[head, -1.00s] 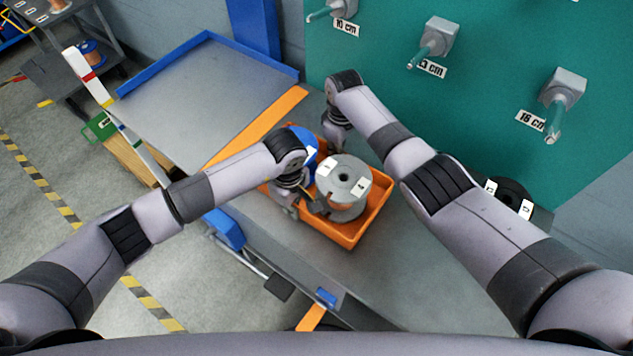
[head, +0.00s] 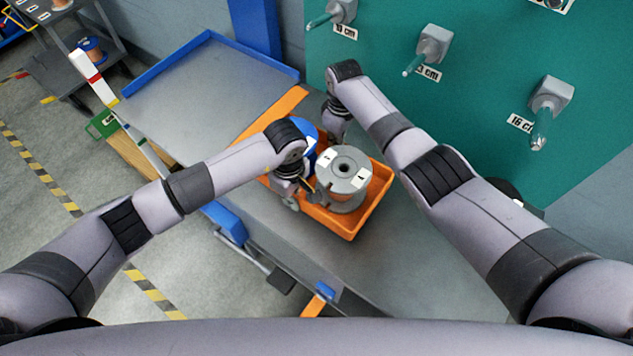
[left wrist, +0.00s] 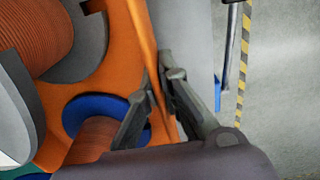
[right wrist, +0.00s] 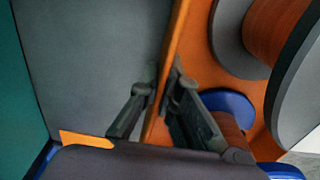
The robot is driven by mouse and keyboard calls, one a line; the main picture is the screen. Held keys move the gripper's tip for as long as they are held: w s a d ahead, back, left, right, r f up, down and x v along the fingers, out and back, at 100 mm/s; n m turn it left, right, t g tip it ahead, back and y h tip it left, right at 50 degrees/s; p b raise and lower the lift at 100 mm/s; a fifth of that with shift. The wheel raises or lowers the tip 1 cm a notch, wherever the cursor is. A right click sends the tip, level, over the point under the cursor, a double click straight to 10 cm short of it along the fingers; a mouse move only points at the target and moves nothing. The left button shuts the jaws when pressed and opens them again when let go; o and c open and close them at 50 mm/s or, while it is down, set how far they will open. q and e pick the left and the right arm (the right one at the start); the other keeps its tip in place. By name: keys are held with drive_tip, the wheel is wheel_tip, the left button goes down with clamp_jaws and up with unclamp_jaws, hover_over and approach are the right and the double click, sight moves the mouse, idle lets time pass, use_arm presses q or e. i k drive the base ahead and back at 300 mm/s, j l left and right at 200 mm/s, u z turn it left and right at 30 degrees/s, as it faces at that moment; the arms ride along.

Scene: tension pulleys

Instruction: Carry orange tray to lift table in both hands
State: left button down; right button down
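The orange tray (head: 345,223) is over the grey bench, beside the lift table (head: 205,92), a grey top with a blue rim. It holds a large grey spool (head: 345,178) and a blue-flanged spool (head: 308,147). My left gripper (head: 303,200) is at the tray's near-left wall; in the left wrist view its fingers (left wrist: 162,90) are closed on the wall. My right gripper (head: 335,138) is at the far wall; in the right wrist view its fingers (right wrist: 160,95) close on that wall. I cannot tell whether the tray touches the bench.
An orange strip (head: 270,115) marks the lift table's near edge. The lift table top is empty. A green board (head: 480,75) with labelled pegs (head: 540,125) stands behind on the right. The bench (head: 410,265) is clear to the right of the tray.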

sight(200, 98)
drive_tip(key=i+j+z, duration=0.1)
drive_tip(key=j, duration=0.4)
drive_tip(key=i+j+z, duration=0.15)
drive_tip(key=j, duration=0.4)
drive_tip(key=i+j+z, duration=0.1)
drive_tip(key=i+j, duration=0.15)
drive_tip(key=j, duration=0.3)
drive_tip(key=i+j+z, duration=0.15)
drive_tip(key=j, duration=0.4)
drive_tip(key=i+j+z, duration=0.1)
drive_tip(key=j, duration=0.45)
drive_tip(key=j+z, duration=0.1)
drive_tip(key=j, duration=0.5)
drive_tip(key=i, duration=0.05)
